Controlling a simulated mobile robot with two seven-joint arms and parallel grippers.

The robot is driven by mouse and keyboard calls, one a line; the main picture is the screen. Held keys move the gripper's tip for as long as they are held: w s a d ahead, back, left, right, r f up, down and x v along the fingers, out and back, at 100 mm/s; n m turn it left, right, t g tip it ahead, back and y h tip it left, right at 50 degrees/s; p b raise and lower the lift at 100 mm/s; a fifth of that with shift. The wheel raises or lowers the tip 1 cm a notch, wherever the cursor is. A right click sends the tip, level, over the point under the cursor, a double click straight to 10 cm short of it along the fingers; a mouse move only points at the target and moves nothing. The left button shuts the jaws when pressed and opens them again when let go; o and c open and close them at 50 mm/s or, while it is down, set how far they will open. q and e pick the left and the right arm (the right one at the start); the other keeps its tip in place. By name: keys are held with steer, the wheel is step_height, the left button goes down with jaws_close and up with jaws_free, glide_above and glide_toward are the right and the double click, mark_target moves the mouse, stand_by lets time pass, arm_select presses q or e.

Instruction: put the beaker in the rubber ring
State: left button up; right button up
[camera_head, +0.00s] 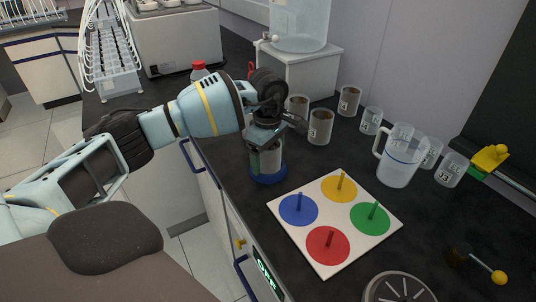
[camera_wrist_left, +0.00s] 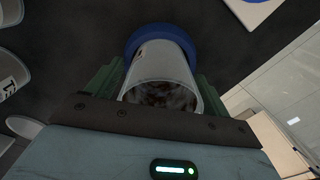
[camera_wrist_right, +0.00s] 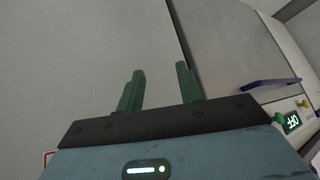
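The beaker (camera_head: 266,158) is clear with dark contents. It stands about upright on the dark bench with its base at the blue rubber ring (camera_head: 268,175). In the left wrist view the beaker (camera_wrist_left: 162,82) sits between my left fingers, and the blue ring (camera_wrist_left: 160,36) surrounds its far end. Whether it is fully seated I cannot tell. My left gripper (camera_head: 267,132) reaches down over the beaker, its fingers (camera_wrist_left: 160,78) appearing against both sides. My right gripper (camera_wrist_right: 160,82) shows only in its wrist view, empty, with a gap between the fingers.
A white board (camera_head: 333,220) with four coloured discs and pegs lies just right of the ring. Several beakers (camera_head: 320,127) and a jug (camera_head: 398,160) stand behind. A red-capped bottle (camera_head: 199,72) is behind my left arm. Cabinet fronts (camera_wrist_right: 235,45) face my right gripper.

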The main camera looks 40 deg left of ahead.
arm_select(q)
step_height(320, 180, up, 12)
steer(key=shift+r, duration=0.15)
stand_by(0.6)
